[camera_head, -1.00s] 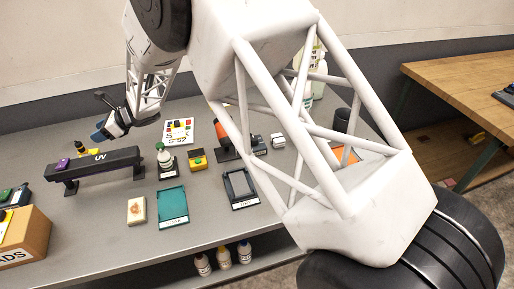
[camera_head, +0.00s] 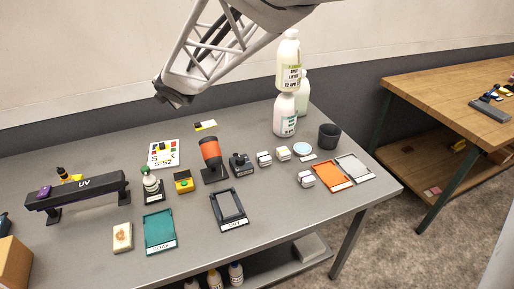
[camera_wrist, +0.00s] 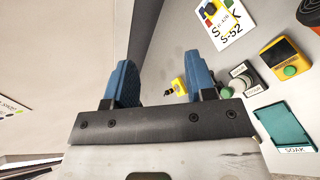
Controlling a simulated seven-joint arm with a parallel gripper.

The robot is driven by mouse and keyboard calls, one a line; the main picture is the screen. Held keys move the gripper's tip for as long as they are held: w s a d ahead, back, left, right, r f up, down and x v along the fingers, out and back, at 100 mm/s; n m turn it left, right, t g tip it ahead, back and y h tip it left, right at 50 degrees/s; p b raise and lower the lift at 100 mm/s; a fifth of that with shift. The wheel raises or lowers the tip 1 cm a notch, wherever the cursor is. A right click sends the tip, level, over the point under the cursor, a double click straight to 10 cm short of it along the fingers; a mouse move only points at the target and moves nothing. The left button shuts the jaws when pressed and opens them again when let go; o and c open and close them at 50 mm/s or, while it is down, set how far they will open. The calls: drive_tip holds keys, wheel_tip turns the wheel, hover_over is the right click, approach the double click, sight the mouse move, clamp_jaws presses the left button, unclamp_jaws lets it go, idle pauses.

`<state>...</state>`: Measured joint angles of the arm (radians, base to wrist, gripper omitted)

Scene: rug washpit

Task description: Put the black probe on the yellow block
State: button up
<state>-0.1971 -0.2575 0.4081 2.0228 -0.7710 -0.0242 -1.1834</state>
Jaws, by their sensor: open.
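My gripper (camera_wrist: 162,78) is open and empty, its two blue fingers apart above the table in the wrist view. In the head view only the dark end of my arm shows clearly, high over the back of the table. Between and beyond the fingers lie a small yellow block (camera_wrist: 180,86) and a small dark piece (camera_wrist: 168,93), possibly the black probe. In the head view the dark piece (camera_head: 62,173) and yellow block (camera_head: 73,179) are behind the UV bar, partly hidden. A second yellow block (camera_head: 183,181) has a dark top and a green button. I cannot tell which is meant.
The black UV bar (camera_head: 90,190) stands at the left. Tall white bottles (camera_head: 285,114) stand at the back right.

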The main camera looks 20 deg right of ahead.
drive_tip(key=s+d+r+m+g+h, duration=0.1)
drive_tip(key=s+d+m+g+h, duration=0.1)
drive_tip(key=s+d+m, duration=0.6)
drive_tip(key=s+d+m+g+h, duration=0.2)
drive_tip(key=s+d+m, duration=0.25)
drive_tip(key=s, duration=0.45)
drive_tip(key=s+d+f+m+g, duration=0.1)
drive_tip(key=s+f+m+g, duration=0.1)
drive_tip(key=s+m, duration=0.4)
drive_tip(key=s+d+f+m+g+y, duration=0.1)
drive_tip(key=s+m, duration=0.5)
drive_tip(key=s, duration=1)
drive_tip(key=shift+s+f+g+y, duration=0.15)
drive_tip(key=shift+f+g+y, duration=0.2)
drive_tip(key=shift+g, duration=0.45)
drive_tip(key=shift+m, duration=0.25)
